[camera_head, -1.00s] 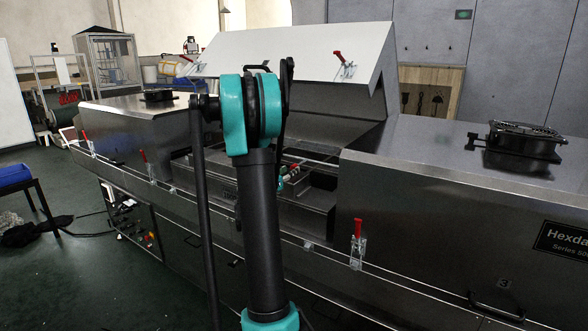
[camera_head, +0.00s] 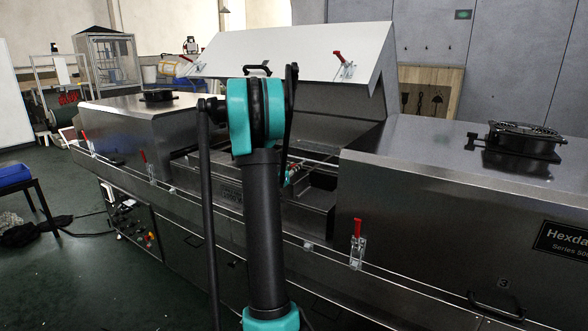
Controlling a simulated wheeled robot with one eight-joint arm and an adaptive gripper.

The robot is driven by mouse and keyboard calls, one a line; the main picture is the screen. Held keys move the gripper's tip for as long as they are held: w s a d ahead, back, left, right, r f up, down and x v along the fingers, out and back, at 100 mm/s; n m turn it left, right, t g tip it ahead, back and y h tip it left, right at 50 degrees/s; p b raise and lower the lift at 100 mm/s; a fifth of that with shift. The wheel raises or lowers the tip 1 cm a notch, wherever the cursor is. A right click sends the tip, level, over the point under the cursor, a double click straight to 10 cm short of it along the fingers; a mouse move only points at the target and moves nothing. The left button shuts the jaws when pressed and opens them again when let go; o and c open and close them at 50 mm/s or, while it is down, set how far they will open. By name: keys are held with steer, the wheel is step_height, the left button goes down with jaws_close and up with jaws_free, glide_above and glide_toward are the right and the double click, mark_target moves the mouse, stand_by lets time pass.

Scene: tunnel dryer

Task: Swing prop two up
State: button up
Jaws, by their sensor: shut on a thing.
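The raised lid (camera_head: 300,50) of the dryer stands open, its white face tilted over the middle opening. A thin pale rod (camera_head: 318,161), which looks like a prop, lies nearly level across the opening below the lid. Small teal and red parts beside its left end look like my gripper (camera_head: 292,173). My own arm hides most of it, so the fingertips do not show clearly. The gripper appears shut on the rod. I cannot read a number on the prop.
Red toggle clamps stand along the dryer front (camera_head: 357,240) and on the lid edge (camera_head: 343,66). A closed hood (camera_head: 440,185) with a black vent (camera_head: 520,143) is at right. Another closed hood (camera_head: 140,115) is at left. Floor at left is open beside a blue bin (camera_head: 14,174).

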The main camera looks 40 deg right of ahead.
steer(key=shift+r, duration=0.15)
jaws_close()
steer(key=shift+r+m, duration=0.4)
steer(key=shift+r, duration=0.05)
steer(key=s+d+r+m, duration=0.3)
steer(key=s+r+m, duration=0.4)
steer(key=m, duration=0.1)
steer(key=s+d+r+m, duration=0.3)
steer(key=s+r+m, duration=0.4)
steer(key=r+m, duration=0.1)
steer(key=shift+s+r+m+h, duration=0.25)
steer(key=shift+r+m+h, duration=0.05)
steer(key=o, duration=0.9)
jaws_free()
steer(key=shift+o, duration=0.2)
